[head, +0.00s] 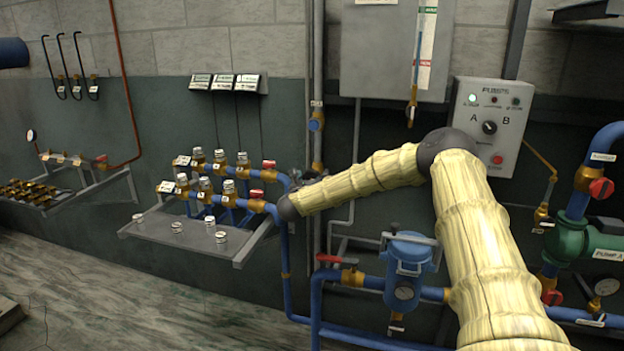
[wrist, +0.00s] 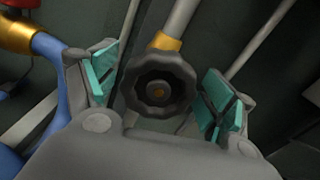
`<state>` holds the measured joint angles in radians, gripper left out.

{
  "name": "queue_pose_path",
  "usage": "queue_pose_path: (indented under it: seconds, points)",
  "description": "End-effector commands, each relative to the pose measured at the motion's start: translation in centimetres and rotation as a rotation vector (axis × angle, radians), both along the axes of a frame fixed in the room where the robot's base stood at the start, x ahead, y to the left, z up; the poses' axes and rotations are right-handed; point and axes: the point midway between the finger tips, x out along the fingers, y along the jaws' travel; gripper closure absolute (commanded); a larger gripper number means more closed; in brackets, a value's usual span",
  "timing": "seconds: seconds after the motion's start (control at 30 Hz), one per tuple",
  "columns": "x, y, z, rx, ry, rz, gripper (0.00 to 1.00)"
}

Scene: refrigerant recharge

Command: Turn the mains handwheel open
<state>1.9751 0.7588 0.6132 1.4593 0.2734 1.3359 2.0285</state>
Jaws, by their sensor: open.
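My gripper (wrist: 160,84) is open, with one teal-padded finger to the left of the wheel and the other to the right. Gaps show between the wheel and both pads, and nothing is held. The gripper's palm lies just below the wheel in the picture. In the head view, my arm mostly hides the gripper and I cannot make out the wheel.
A blue pipe (wrist: 52,82) runs close to the left finger. In the head view, a valve manifold with red handles (head: 256,193) stands left of my wrist above a grey shelf (head: 150,226). A blue filter housing (head: 408,262) stands below my forearm. A control box (head: 490,125) hangs behind.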

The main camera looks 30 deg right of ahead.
Motion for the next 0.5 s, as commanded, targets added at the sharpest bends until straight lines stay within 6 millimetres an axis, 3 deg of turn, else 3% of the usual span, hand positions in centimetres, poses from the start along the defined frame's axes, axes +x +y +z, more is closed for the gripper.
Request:
queue_pose_path:
  seconds: [0.07, 0.33, 0.5]
  points:
    - [0.0, 0.04, 0.0, 0.0, 0.0, 0.0, 0.17]
    - [0.01, 0.06, 0.0, 0.0, 0.0, 0.001, 0.63]
    - [-0.01, 0.03, -0.01, -0.001, 0.002, 0.0, 0.63]
